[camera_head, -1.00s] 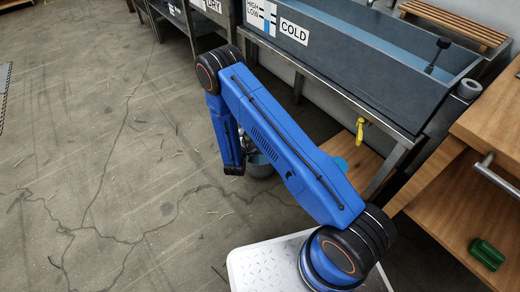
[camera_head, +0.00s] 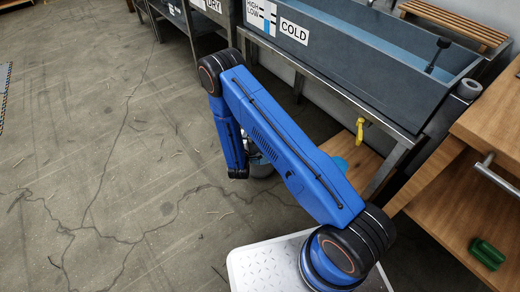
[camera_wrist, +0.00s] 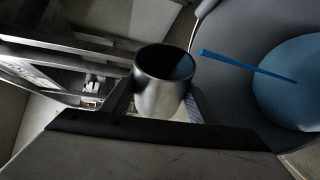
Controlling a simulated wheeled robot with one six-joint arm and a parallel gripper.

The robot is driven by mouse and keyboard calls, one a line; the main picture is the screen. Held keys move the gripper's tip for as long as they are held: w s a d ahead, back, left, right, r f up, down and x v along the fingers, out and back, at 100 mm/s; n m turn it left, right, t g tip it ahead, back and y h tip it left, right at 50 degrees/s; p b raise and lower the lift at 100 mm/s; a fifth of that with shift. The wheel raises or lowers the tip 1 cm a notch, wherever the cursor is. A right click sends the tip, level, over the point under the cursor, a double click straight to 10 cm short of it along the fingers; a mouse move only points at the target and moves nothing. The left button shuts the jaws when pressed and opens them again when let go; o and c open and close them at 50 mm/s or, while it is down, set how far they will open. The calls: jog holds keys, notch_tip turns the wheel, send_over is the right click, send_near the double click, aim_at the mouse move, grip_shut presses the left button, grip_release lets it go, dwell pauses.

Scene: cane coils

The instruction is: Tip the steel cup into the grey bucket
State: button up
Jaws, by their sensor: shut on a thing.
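The steel cup (camera_wrist: 160,92) is between my gripper's fingers (camera_wrist: 160,105) in the wrist view, and they are shut on it. Blue liquid shows inside the cup at its right side. A thin blue streak, looking like poured liquid, runs from beside the cup's right rim to a round blue surface inside the grey bucket (camera_wrist: 225,50). The bucket's mouth lies right of the cup. In the head view, the bucket (camera_head: 263,170) stands on the floor, mostly hidden behind my arm. My gripper's tips and the cup are hard to make out there.
A grey trough (camera_head: 350,62) marked COLD stands on a metal frame behind my arm. A wooden bench (camera_head: 455,200) with a green block (camera_head: 487,254) is at the right.

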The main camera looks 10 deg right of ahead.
jog(key=shift+s+d, duration=0.1)
jog(key=shift+s+d+r+m+t, duration=0.15)
jog(key=shift+r+m+t, duration=0.2)
jog(key=shift+m, duration=0.25)
jog(key=shift+s+d+r+m+t, duration=0.1)
jog(key=shift+d+r+m+t, duration=0.1)
jog(key=shift+m+t, duration=0.3)
dwell(1.2)
